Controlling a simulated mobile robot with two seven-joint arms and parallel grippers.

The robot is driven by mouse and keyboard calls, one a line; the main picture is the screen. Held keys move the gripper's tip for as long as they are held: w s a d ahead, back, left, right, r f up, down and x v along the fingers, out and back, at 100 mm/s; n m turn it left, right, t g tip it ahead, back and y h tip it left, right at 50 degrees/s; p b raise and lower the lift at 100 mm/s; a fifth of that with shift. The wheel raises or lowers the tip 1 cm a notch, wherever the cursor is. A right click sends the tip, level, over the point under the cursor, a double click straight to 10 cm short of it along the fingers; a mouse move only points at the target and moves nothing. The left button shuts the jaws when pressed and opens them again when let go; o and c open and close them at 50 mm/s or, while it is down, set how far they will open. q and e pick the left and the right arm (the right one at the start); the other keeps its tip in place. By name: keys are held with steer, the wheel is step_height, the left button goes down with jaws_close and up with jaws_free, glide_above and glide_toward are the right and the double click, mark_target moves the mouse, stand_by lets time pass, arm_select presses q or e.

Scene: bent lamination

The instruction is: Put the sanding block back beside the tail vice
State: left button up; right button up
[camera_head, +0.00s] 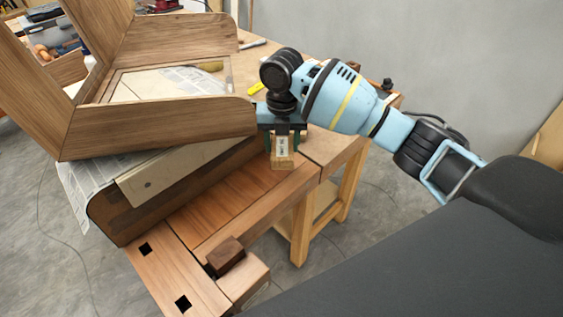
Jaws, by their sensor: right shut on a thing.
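My right gripper (282,142) points down over the bench, its arm coming in from the right. It is shut on the sanding block (282,164), a small tan block with a pale printed label. The block is at the bench's right-hand part; I cannot tell whether it touches the top. The tail vice (245,282) seems to be the wooden jaw at the bench's near end, with a dark brown block (226,256) beside it. My left gripper is not in view.
A large bent wooden lamination (180,118) stands left of my gripper on a form, with newspaper (88,185) under it. The reddish bench top (225,205) between it and the near edge is bare. Two square dog holes lie at the near left.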

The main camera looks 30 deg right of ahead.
mark_target(282, 142)
steer(key=shift+f, duration=3.5)
steer(key=shift+f, duration=0.15)
steer(key=o, duration=0.9)
steer(key=shift+o, duration=0.2)
step_height(282, 142, up, 12)
steer(key=shift+r, duration=0.15)
